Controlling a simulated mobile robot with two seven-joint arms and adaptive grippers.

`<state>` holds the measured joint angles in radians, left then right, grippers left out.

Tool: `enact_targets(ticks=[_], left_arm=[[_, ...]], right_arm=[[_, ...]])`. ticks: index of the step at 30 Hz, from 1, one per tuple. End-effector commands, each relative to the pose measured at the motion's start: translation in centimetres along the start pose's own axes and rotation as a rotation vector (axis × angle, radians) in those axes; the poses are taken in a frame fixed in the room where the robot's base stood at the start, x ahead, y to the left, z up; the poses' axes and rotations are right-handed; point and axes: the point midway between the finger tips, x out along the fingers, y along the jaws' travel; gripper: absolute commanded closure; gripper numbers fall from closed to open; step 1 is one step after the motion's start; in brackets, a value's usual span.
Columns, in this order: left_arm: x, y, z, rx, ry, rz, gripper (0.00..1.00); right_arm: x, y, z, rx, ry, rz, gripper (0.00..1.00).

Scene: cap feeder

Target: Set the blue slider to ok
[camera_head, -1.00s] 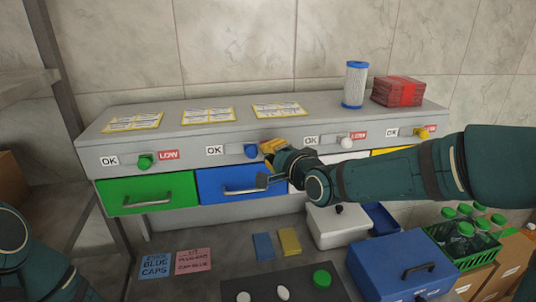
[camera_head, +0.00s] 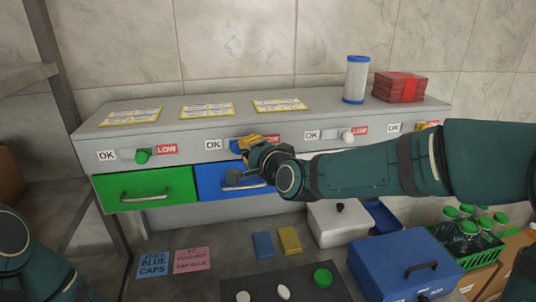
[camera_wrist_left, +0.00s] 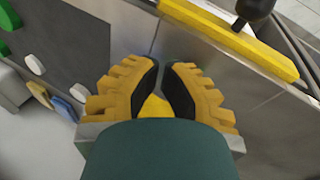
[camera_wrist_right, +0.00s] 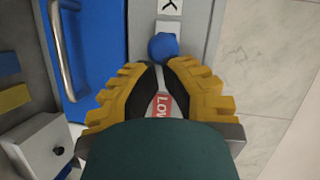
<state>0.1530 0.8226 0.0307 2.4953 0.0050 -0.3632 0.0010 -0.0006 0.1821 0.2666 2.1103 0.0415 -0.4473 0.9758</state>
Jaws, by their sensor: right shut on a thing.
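The blue slider (camera_head: 236,146) is a round blue knob on the grey panel above the blue drawer (camera_head: 215,182). It sits just right of its white OK label (camera_head: 213,144). Its red LOW label lies behind my right gripper. My right gripper (camera_head: 246,143) is shut on the blue slider, coming in from the right. In the right wrist view the knob (camera_wrist_right: 163,47) shows at my fingertips, with the LOW label (camera_wrist_right: 163,103) between the fingers. My left gripper (camera_wrist_left: 163,63) shows only in its wrist view, its fingertips close together and seemingly shut, with no task object at the tips.
The green slider (camera_head: 142,155) is to the left and the white slider (camera_head: 347,136) to the right. Below stand a white box (camera_head: 338,226), a blue case (camera_head: 402,266) and a green crate of bottles (camera_head: 470,253). A filter cylinder (camera_head: 356,80) and red packs (camera_head: 400,88) stand on top.

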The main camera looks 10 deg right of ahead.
Motion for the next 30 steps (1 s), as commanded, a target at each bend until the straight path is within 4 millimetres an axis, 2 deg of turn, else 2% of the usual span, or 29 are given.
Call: enact_targets(ticks=[11,16,20,30], left_arm=[[0.1,0.0,0.0,0.0,0.001,0.0,1.0],[0.0,0.0,0.0,0.0,0.001,0.0,1.0],[0.1,0.0,0.0,0.0,0.001,0.0,1.0],[0.1,0.0,0.0,0.0,0.001,0.0,1.0]], right_arm=[[0.0,0.0,0.2,0.0,-0.001,0.002,1.0],[-0.8,-0.1,0.2,0.0,0.0,0.002,1.0],[-2.6,-0.1,0.1,-0.002,0.0,0.001,1.0],[-8.8,-0.1,0.2,-0.003,0.001,0.001,1.0]])
